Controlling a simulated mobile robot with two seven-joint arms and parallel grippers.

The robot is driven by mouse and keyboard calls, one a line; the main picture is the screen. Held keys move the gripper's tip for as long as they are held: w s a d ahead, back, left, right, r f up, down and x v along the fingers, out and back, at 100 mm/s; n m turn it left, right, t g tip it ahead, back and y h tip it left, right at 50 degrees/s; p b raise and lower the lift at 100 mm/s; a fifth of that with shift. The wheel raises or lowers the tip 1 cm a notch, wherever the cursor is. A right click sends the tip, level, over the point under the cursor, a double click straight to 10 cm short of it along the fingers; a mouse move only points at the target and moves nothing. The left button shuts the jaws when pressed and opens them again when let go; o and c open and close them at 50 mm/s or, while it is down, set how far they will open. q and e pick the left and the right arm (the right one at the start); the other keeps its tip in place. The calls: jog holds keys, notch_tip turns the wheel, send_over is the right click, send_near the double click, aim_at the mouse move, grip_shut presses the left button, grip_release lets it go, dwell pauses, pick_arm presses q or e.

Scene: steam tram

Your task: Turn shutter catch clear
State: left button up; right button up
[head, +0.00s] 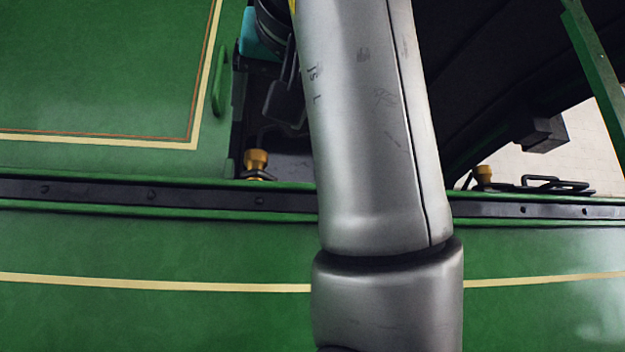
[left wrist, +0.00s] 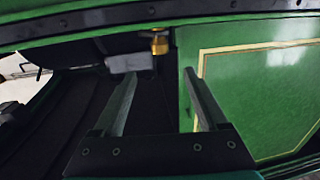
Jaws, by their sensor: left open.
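A brass fitting with a rounded top (head: 256,162) stands at the black rail, beside the lower right corner of a green panel (head: 90,70) with cream and orange lining. It also shows in the left wrist view (left wrist: 160,43), beyond the fingers. I cannot tell for sure that it is the shutter catch. My left gripper (head: 285,104) is partly hidden behind my grey arm link in the head view. In the left wrist view its two fingers (left wrist: 160,76) are spread with nothing between them, short of the brass fitting. My right gripper is not in view.
A black riveted rail (head: 150,196) runs across above a lower green panel (head: 150,320). A second brass fitting (head: 483,175) and a black handle-like bar (head: 557,184) are at right. A green handle (head: 219,80) edges the lined panel. A dark opening lies behind my arm.

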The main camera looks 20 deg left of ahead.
aim_at(257, 152)
pick_arm(q)
jog(key=p+x, duration=0.3)
jog(key=x, duration=0.8)
jog(key=shift+w+a+p, duration=0.2)
jog(key=shift+w+p, duration=0.1)
jog(key=shift+w+a, duration=0.35)
jog(key=shift+w, duration=0.15)
grip_shut()
